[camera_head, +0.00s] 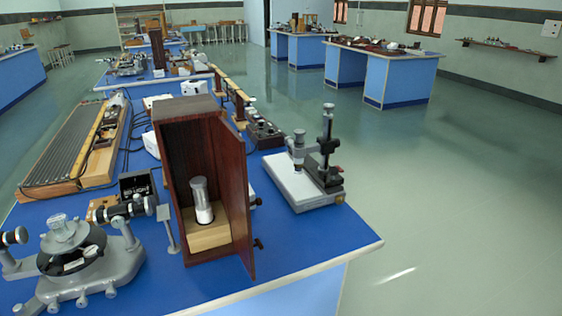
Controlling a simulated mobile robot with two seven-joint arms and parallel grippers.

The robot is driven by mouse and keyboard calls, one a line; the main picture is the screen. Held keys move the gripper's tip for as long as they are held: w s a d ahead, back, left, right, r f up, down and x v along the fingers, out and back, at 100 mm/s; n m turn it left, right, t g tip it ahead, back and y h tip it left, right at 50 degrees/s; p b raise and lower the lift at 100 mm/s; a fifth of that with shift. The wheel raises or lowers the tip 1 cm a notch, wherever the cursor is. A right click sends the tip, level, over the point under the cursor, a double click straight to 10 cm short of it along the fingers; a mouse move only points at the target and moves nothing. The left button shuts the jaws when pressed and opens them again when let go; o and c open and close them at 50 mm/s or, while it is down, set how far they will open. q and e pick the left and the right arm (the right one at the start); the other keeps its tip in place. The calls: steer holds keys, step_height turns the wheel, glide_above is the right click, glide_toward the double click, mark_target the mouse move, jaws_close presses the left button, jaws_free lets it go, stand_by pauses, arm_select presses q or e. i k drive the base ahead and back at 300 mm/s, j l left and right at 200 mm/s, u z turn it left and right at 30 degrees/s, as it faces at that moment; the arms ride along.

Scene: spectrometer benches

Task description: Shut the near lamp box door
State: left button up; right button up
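The near lamp box (178,185) is a tall, dark brown wooden cabinet near the front edge of the blue bench. Its door (237,205) is hinged on the right side and stands open, swung out toward me. A dark knob shows on the door's outer face, to the right. Inside, a silvery cylindrical lamp (202,200) stands on a pale wooden block (206,236). Neither of my grippers is in view.
A spectrometer (78,255) stands left of the box, with a small stand between them. A microscope on a white base (302,185) is to the right. The bench top (330,235) at front right is clear. Other blue benches (398,80) stand farther back.

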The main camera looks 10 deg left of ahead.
mark_target(233, 146)
steer(key=i+l, duration=0.15)
steer(key=l, duration=0.2)
steer(key=i+l, duration=0.1)
steer(key=l, duration=0.2)
steer(key=i+l+u, duration=0.1)
steer(key=l+u, duration=0.3)
steer(key=i+l+u, duration=0.1)
steer(key=l+u, duration=0.25)
steer(key=u, duration=0.8)
